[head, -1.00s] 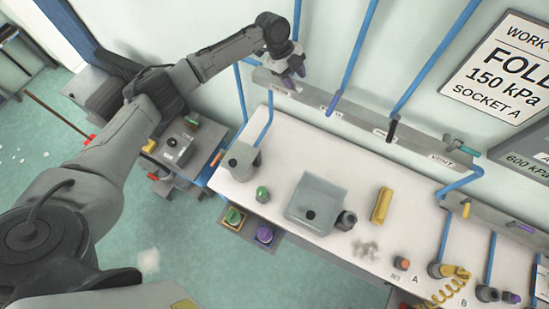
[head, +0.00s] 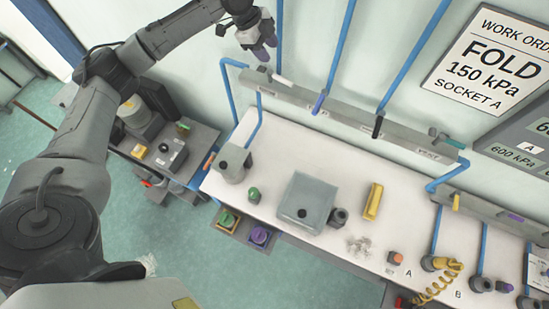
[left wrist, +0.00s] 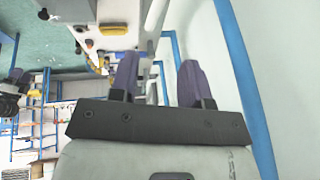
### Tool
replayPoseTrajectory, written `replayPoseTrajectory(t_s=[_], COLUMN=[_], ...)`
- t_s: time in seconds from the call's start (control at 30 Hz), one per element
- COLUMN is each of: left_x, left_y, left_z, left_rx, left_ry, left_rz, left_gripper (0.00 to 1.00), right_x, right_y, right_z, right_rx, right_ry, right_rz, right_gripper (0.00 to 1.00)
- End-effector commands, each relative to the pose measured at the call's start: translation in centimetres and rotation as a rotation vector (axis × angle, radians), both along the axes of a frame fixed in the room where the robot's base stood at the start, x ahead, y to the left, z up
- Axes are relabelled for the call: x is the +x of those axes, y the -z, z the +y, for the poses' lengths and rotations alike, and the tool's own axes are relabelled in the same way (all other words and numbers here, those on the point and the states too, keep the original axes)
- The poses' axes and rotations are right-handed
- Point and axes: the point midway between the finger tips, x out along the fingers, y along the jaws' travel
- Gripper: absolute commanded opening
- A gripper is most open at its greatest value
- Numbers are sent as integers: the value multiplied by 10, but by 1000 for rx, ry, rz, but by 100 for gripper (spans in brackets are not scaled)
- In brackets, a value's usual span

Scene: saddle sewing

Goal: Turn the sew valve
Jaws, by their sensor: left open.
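A grey valve rail (head: 345,115) runs along the wall above the bench. The other labels are too small to read, so I cannot tell which valve is the sew one. My left gripper (head: 262,45) is above the rail's left end, open and apart from it. Its two purple fingers also show in the left wrist view (left wrist: 157,78), with nothing between them. My right gripper is out of view.
The white bench (head: 275,150) below holds a grey box (head: 305,200), a yellow block (head: 373,201) and a green knob (head: 254,194). A second, lower rail (head: 495,212) continues at right. A work-order sign (head: 492,60) hangs on the wall. A side cart stands at left.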

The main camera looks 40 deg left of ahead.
Motion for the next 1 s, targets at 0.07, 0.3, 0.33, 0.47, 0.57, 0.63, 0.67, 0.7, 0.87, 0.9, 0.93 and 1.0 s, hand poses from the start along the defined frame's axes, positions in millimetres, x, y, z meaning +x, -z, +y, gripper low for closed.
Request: replayPoseTrajectory(t_s=[0.07,0.3,0.33,0.47,0.57,0.63,0.67,0.7,0.87,0.9,0.93,1.0], left_x=[-4,-12,-13,-18,-23,-26,-28,-31,-42,-45,-47,-53], left_y=[-13,4,8,26,39,48,52,57,77,81,84,93], left_z=[5,-19,-23,-39,-53,-62,-66,-71,-92,-97,-101,-110], left_rx=[0,19,22,33,39,43,43,46,50,50,50,49], left_ry=[-1,14,15,17,19,18,19,17,11,9,7,2], left_rz=[-3,30,35,49,61,66,69,72,83,86,87,91], left_gripper=[43,43,43,43,43,43,43,43,43,43,43,43], right_x=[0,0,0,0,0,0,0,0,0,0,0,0], right_y=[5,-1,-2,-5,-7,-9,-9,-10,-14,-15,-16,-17], right_z=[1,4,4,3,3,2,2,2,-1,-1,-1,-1], right_rx=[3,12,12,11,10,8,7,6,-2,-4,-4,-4], right_ry=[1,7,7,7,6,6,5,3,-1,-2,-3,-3], right_rz=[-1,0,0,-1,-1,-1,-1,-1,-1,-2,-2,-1], right_gripper=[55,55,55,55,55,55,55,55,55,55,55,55])
